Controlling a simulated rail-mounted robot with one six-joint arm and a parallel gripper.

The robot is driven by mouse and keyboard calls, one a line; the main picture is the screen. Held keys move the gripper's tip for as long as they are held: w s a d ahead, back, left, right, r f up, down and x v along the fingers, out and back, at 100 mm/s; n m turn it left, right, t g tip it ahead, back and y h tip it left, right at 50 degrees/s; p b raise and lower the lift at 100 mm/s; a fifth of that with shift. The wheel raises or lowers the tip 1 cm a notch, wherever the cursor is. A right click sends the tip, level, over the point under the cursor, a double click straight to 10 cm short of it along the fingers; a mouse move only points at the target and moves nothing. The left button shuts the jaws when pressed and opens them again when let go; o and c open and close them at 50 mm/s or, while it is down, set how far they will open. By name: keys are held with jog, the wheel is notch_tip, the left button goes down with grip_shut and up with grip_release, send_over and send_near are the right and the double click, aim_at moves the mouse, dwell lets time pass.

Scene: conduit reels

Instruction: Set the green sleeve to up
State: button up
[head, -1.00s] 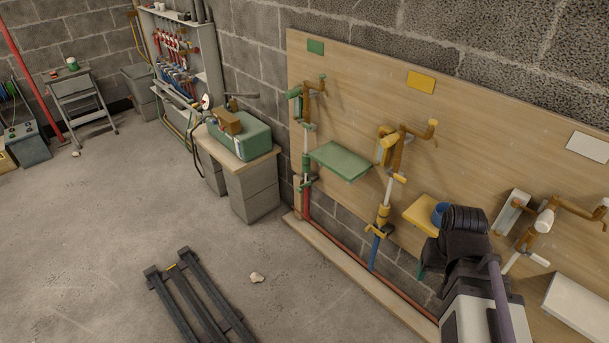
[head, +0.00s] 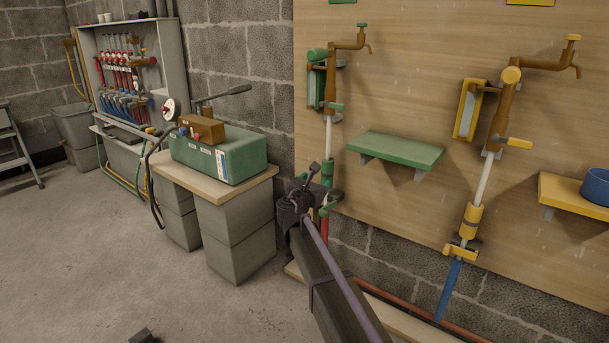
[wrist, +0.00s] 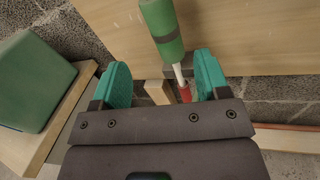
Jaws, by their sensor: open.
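The green sleeve (head: 327,172) sits on the lower part of the white pipe (head: 328,135) at the left, green station, above a green-handled fitting (head: 331,204) and the red pipe. It shows large in the wrist view (wrist: 160,28), a green cylinder with a dark band, tilted in the picture. My gripper (wrist: 161,75) is open and empty, with teal fingers left and right of the sleeve's line. The sleeve's end is just beyond the fingertips, apart from them.
A green shelf (head: 396,151) juts from the board right of the pipe. A green box (head: 219,158) stands on a block-legged bench (head: 214,183) at left. A yellow station with its own sleeve (head: 472,220) is to the right.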

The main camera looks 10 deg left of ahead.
aim_at(328, 139)
jog(key=w+d, duration=0.1)
jog(key=w, duration=0.2)
jog(key=w+d+n, duration=0.1)
jog(key=w, duration=0.2)
jog(key=w+n, duration=0.1)
jog(key=w, duration=0.3)
jog(key=shift+d+r, duration=0.25)
jog(key=shift+d, duration=0.15)
jog(key=shift+c, duration=0.4)
jog(key=c, duration=1.2)
notch_tip(328, 139, up, 11)
jog(key=p, duration=1)
jog(key=shift+f+p, duration=0.15)
jog(key=shift+p, duration=0.25)
grip_shut()
jog(key=shift+f, duration=0.2)
